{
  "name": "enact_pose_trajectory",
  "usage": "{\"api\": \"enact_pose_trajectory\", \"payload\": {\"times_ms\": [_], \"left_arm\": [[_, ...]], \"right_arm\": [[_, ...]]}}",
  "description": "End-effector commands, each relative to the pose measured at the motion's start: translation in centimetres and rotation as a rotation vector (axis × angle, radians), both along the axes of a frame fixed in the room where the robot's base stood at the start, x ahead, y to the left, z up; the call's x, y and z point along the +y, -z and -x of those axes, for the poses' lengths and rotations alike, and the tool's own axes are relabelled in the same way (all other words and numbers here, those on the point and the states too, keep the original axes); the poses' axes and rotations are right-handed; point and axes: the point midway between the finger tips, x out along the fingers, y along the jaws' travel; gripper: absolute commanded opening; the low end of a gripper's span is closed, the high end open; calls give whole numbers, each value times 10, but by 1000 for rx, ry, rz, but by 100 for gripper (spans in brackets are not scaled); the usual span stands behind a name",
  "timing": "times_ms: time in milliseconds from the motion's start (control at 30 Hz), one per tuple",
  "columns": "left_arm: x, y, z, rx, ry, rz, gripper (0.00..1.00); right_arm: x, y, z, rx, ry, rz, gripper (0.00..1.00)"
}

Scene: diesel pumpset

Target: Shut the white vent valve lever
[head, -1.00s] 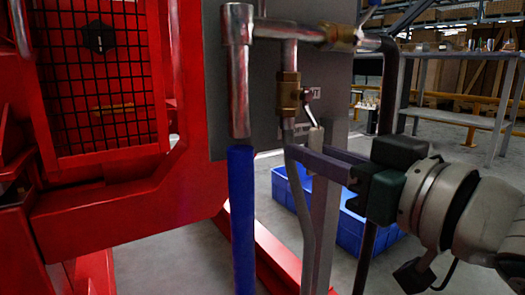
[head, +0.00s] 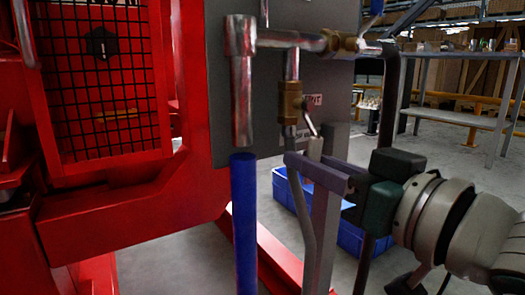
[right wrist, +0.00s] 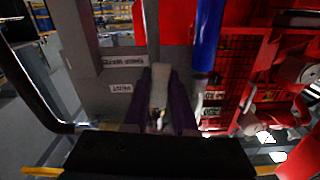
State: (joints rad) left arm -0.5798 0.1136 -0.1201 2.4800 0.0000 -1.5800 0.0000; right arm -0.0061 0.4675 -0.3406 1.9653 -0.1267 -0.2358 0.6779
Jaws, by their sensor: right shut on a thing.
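The vent valve is a brass body (head: 290,103) on a thin vertical pipe under the metal top pipe. Its lever (head: 312,130) slants down and right from the body, with a pale handle (head: 315,149) at its lower end. My right gripper (head: 298,163) reaches in from the right at the handle, and its purple fingers hide the handle's lower part. In the right wrist view the pale handle (right wrist: 160,86) lies between the two fingers, and the gripper is shut on it. My left gripper is out of view.
A blue hose (head: 243,220) stands left of the valve pipe, beside the red frame (head: 120,205). A dark curved pipe (head: 390,95) runs down on the right. A blue crate (head: 350,238) is on the floor behind. A grey panel (head: 215,100) backs the pipes.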

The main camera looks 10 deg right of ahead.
Motion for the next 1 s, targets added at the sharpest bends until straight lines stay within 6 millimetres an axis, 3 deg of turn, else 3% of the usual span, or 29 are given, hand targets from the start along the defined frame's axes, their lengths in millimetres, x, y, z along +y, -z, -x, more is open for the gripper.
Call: {"api": "enact_pose_trajectory", "payload": {"times_ms": [500,1000], "left_arm": [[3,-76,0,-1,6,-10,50],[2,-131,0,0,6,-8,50]], "right_arm": [[23,-17,8,157,2,-424,0],[42,-37,15,316,0,-869,0]]}}
